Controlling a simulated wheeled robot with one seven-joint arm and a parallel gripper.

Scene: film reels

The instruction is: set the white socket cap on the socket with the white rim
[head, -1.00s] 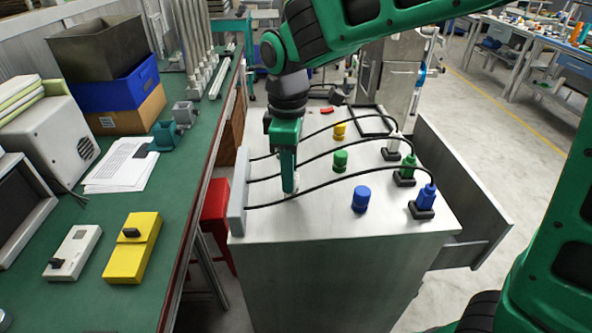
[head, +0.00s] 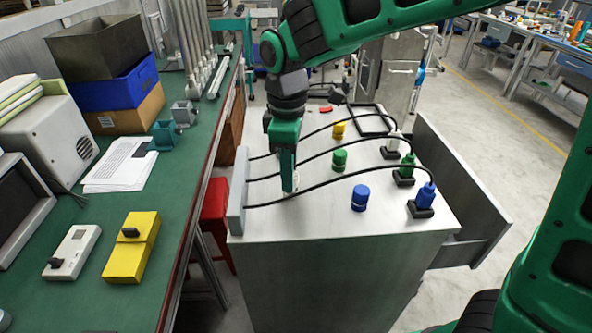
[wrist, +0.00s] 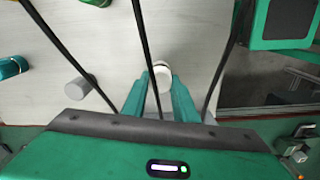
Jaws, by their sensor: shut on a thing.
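My gripper (head: 290,188) points down over the left part of the grey cabinet top, close to the cable box. In the wrist view my gripper (wrist: 160,92) is shut on the white socket cap (wrist: 163,78), a short pale cylinder between the fingertips. In the head view the fingers mostly hide the cap. I cannot make out the socket with the white rim for certain. Whether the cap touches anything below is not clear.
Blue (head: 360,198), green (head: 340,160) and yellow (head: 339,130) capped pieces stand on the cabinet top. Black cables run from the cable box (head: 238,190) to blue (head: 425,196), green and white plugs at right, passing near my gripper. A grey cylinder (wrist: 80,88) is beside it.

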